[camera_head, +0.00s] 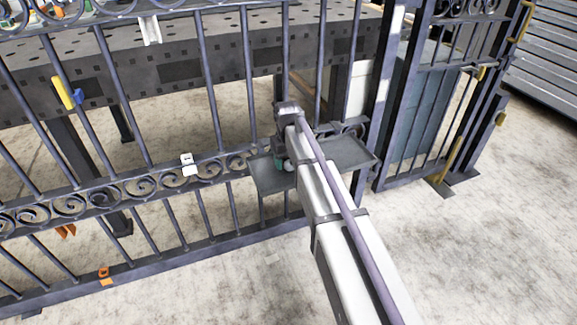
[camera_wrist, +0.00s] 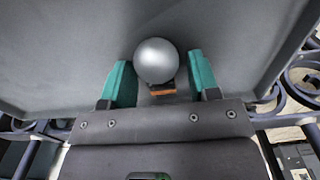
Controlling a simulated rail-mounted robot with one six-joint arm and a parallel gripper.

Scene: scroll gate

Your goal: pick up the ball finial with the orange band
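The ball finial (camera_wrist: 156,61) is a smooth silver ball with an orange band (camera_wrist: 162,92) at its base. In the wrist view it stands on a grey tray (camera_wrist: 60,60), between the tips of my gripper (camera_wrist: 160,76). The two teal fingers stand apart, one on each side of the ball. A gap shows on the right side of the ball, and the left finger is very near it. In the head view my gripper (camera_head: 283,162) is low over the tray (camera_head: 340,153), and my arm hides much of it.
The tray sits against a dark scroll gate (camera_head: 208,88) with upright bars and a row of scrolls. A perforated steel table (camera_head: 170,62) stands behind the bars. Clamps and white pieces sit on the gate. The concrete floor in front is mostly clear.

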